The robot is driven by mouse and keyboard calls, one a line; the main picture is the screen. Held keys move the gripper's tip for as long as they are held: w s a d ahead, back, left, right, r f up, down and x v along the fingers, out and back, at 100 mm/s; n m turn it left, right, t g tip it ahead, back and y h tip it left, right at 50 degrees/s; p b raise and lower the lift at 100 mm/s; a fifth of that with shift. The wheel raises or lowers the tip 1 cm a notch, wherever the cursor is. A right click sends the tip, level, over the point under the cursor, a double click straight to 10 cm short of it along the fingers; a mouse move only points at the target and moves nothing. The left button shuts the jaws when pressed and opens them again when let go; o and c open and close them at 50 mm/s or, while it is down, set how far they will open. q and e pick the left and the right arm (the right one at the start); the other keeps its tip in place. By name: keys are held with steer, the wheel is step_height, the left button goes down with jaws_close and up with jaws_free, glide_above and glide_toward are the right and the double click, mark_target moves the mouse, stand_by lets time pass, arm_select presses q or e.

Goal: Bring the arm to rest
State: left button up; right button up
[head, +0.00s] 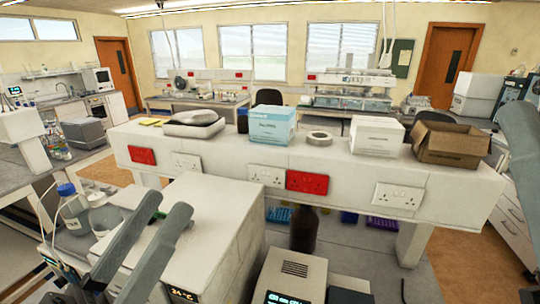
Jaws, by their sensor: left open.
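My left gripper (166,206) comes in from the lower left in the head view. Its two long grey fingers point up and to the right, with a clear gap between them. It is open, and nothing shows between the fingers. It appears in front of a large white bench instrument (218,222); whether it touches anything cannot be told. Part of a grey link, apparently of my right arm, shows at the right edge. My right gripper is not in view.
A blue-capped bottle (72,207) stands left of my left gripper. A white raised shelf (330,163) with sockets crosses the middle. It carries a blue-white box (271,126), a tape roll (319,138), a white box (377,137) and an open cardboard box (450,145). A smaller instrument (291,276) stands at the front.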

arm_select(q)
steer(key=s+a+r+n+t+y, duration=0.1)
steer(key=s+a+r+t+y, duration=0.15)
steer(key=r+y, duration=0.25)
steer(key=s+a+r+n+t+y, duration=0.1)
steer(key=s+a+r+t+y, duration=0.1)
steer(key=a+r+t+y, duration=0.3)
step_height(320, 180, up, 17)
steer(key=d+g+p, duration=0.1)
steer(key=g+p, duration=0.1)
steer(key=p, duration=1.4)
steer(key=shift+w+d+p, duration=0.15)
steer(key=shift+w+p, duration=0.05)
steer(key=shift+p, duration=0.15)
